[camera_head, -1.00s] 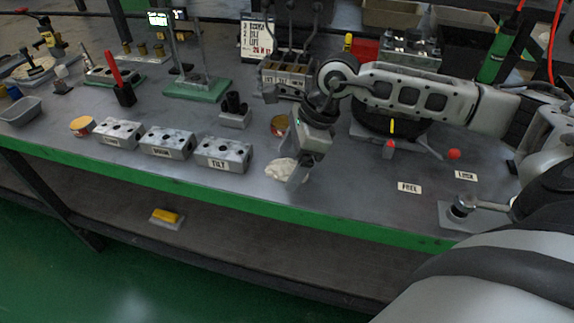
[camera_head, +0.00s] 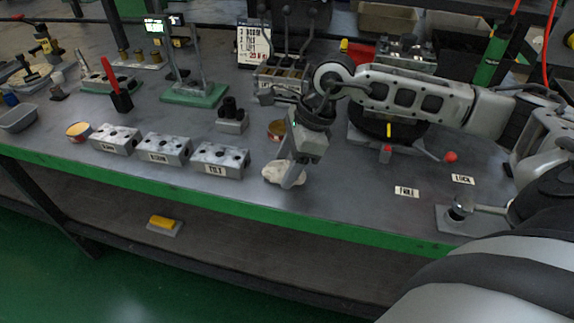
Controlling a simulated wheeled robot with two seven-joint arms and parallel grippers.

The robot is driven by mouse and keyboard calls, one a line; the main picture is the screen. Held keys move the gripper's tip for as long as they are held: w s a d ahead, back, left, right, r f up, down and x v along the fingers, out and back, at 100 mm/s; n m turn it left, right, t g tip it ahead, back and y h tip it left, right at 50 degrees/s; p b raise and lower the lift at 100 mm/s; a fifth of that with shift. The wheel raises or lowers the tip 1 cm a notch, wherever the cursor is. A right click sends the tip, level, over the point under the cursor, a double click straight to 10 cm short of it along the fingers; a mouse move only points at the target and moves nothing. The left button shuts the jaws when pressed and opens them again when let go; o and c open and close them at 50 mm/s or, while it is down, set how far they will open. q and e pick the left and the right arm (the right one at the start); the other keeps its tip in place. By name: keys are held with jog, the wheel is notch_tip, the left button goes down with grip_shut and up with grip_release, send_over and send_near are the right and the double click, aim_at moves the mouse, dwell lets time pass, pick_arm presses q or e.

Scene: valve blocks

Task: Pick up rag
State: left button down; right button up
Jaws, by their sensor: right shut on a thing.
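The rag (camera_head: 272,172) is a crumpled off-white cloth near the front edge of the bench, right of the valve block labelled TILT (camera_head: 221,159). My right gripper (camera_head: 289,178) points down onto the rag with its fingers shut on it. A finger covers part of the cloth. The rag still appears to be at bench level; I cannot tell whether it is clear of the surface. My left gripper is not in view.
Several grey valve blocks (camera_head: 164,147) stand in a row to the left. A small tin (camera_head: 277,129) is behind the rag. A round fixture with a red-knobbed lever (camera_head: 450,157) stands to the right. The bench's green front edge (camera_head: 330,226) is close; bench right of the rag is clear.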

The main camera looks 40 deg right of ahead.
jog(key=s+a+r, duration=0.3)
jog(key=s+r, duration=0.1)
jog(key=r, duration=0.4)
jog(key=shift+s+r, duration=0.25)
jog(key=shift+r, duration=0.05)
jog(key=s+a+r, duration=0.1)
jog(key=s, duration=0.1)
jog(key=s+a+r, duration=0.1)
jog(key=s+a, duration=0.1)
jog(key=s+a+r, duration=0.1)
jog(key=s+a, duration=0.1)
jog(key=s, duration=0.1)
jog(key=shift+r+b, duration=0.2)
jog(key=shift+b, duration=0.2)
jog(key=shift+c, duration=0.2)
jog(key=o, duration=0.4)
jog(key=c, duration=0.3)
jog(key=shift+w+a, duration=0.1)
